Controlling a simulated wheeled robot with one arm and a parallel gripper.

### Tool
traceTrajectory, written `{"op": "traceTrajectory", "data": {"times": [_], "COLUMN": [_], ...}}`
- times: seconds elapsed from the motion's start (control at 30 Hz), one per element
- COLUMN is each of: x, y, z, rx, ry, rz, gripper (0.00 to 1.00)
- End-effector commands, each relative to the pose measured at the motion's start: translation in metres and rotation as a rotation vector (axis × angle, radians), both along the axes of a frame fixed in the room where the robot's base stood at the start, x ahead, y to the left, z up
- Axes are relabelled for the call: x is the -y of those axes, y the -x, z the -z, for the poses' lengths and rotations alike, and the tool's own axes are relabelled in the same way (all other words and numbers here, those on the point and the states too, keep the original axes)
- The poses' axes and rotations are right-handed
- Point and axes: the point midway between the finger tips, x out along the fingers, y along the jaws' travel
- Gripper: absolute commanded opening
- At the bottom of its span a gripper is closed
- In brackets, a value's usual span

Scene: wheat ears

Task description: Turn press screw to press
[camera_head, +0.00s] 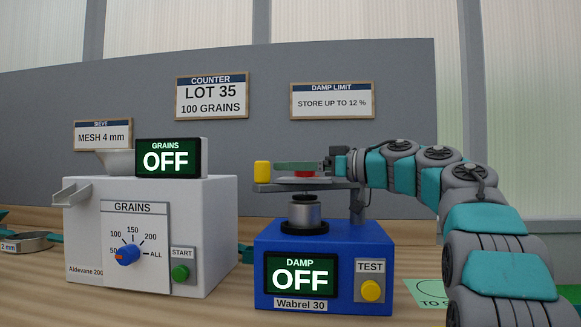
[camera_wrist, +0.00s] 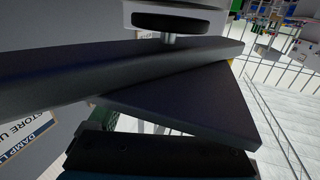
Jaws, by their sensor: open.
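The blue damp meter (camera_head: 285,262), labelled Wabrel 30, stands on the table in the head view. Its silver cup (camera_head: 304,211) sits on top, under a grey press bridge (camera_head: 272,187) carried by a post at the right. A red part (camera_head: 304,174) of the press screw shows above the bridge, with a yellow knob (camera_head: 262,172) at the left end. My gripper (camera_head: 287,167) reaches in from the right, level with the screw; it is open, and a finger partly hides the red part. The wrist view shows dark bars close up; contact cannot be told.
The white grain counter (camera_head: 150,235) stands left of the meter, with its OFF display (camera_head: 170,158). The meter's DAMP display (camera_head: 300,274) reads OFF beside a yellow TEST button (camera_head: 371,291). A green mat (camera_head: 428,293) lies at the right. A grey panel stands behind.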

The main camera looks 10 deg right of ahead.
Motion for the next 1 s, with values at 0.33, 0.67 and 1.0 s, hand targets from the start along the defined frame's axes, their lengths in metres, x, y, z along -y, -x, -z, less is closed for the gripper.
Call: {"op": "traceTrajectory", "data": {"times": [0.33, 0.67, 1.0], "x": [-0.0069, -0.0069, -0.0067], "y": [-0.0043, -0.0040, -0.0040], "z": [-0.0002, -0.0005, -0.0006], "rx": [0.001, 0.002, 0.002], "ry": [0.001, 0.001, 0.001], "rz": [0.000, -0.001, 0.000], "gripper": [0.83, 0.52, 0.13]}}
